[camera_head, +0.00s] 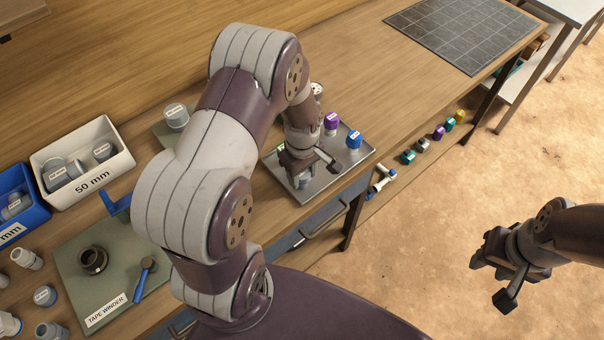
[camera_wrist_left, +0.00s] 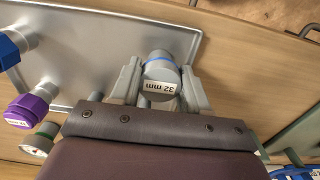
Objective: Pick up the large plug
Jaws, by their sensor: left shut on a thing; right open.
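A grey plug (camera_wrist_left: 160,72) with a blue ring and a label reading 32 mm is between the two fingers of my left gripper (camera_wrist_left: 158,88) in the left wrist view. The fingers are shut on it from both sides. In the head view, my left gripper (camera_head: 300,166) is low over the metal tray (camera_head: 322,190), and the grey plug (camera_head: 304,181) shows just below it, partly hidden. I cannot tell whether the plug touches the tray. My right gripper (camera_head: 496,272) is open and empty, out over the floor at the right.
A purple-capped fitting (camera_head: 331,122) and a blue-capped fitting (camera_head: 354,140) stand on the tray beside my left gripper. A white bin (camera_head: 84,191) labelled 50 mm holds grey fittings. A grey cap (camera_head: 176,116) stands behind my left arm. A dark grid mat (camera_head: 462,32) lies empty.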

